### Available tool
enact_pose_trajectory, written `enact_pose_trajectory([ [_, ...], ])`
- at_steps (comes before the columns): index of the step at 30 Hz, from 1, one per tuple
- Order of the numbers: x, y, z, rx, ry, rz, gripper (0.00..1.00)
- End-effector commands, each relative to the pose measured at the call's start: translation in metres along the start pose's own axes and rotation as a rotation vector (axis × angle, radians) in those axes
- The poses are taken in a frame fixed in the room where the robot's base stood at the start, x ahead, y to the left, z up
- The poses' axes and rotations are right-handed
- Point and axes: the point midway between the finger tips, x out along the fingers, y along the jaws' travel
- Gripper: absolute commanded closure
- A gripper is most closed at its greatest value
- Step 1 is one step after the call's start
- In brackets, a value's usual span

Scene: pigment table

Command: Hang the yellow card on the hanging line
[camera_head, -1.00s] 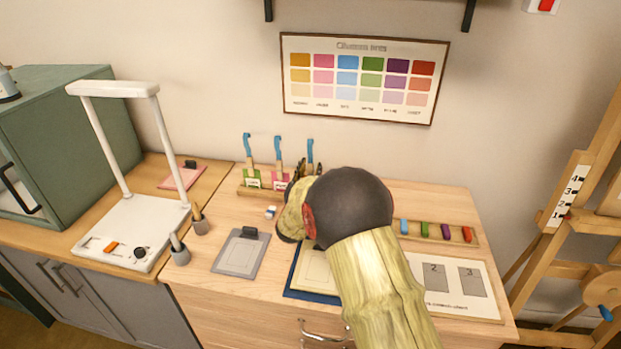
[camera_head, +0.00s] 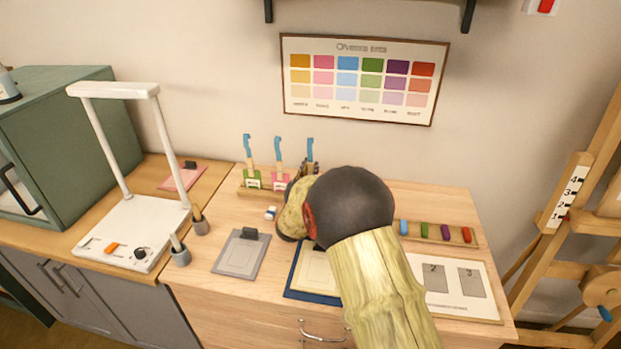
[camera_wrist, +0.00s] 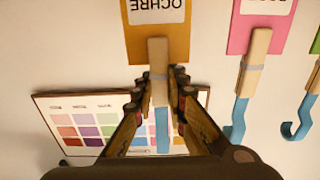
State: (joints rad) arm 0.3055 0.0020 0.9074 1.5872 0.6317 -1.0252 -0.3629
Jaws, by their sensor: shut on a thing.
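The yellow card (camera_wrist: 140,45), ochre with a white label reading OCHRE, hangs from a wooden peg (camera_wrist: 158,65) with a blue hook (camera_wrist: 163,130). It appears upside down in the wrist view. My gripper (camera_wrist: 160,98) is shut around this peg, with one finger on each side. In the head view my arm hides most of my gripper and the card; the blue hook (camera_head: 310,150) shows above them. I cannot make out the hanging line in either view.
A green card (camera_head: 252,182) and a pink card (camera_head: 280,181) with similar pegs stand left of my gripper in a wooden holder (camera_head: 256,193). A colour chart (camera_head: 440,62) hangs on the wall behind. A white lamp stand (camera_head: 100,228) is at left, an easel (camera_head: 545,245) at right.

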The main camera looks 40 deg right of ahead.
Motion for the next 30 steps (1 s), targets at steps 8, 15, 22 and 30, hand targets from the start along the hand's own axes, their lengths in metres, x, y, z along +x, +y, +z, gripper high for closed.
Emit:
enact_pose_trajectory([
  [8, 0.0, 0.0, -0.012, 0.001, 0.001, 0.0, 1.0],
  [15, 0.0, 0.0, -0.021, 0.001, 0.001, 0.0, 1.0],
  [22, 0.0, 0.0, -0.029, 0.001, 0.001, 0.0, 1.0],
  [30, 0.0, 0.0, -0.034, 0.0, 0.001, 0.0, 1.0],
])
